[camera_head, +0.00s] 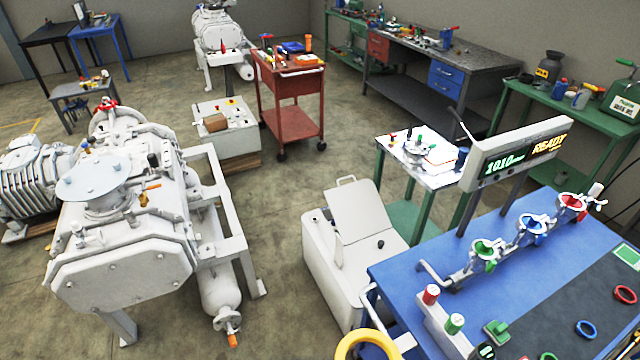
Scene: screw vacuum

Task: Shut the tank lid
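The white tank (325,262) is a box on the floor in the middle of the view, left of the blue table. Its white lid (362,208) stands tilted up, with a small handle (346,180) on its upper edge. Part of the tank's top shows in front of the lid, with a small dark knob (380,244) on it. The tank's lower right side is hidden behind the blue table. Neither of my grippers shows in the head view.
The blue table (405,275) holds three clamped fittings, coloured rings and a display (515,152) reading "READY". A yellow ring (367,336) shows at the bottom edge. A large white pump (125,255) stands at left. Concrete floor (275,290) is clear between pump and tank.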

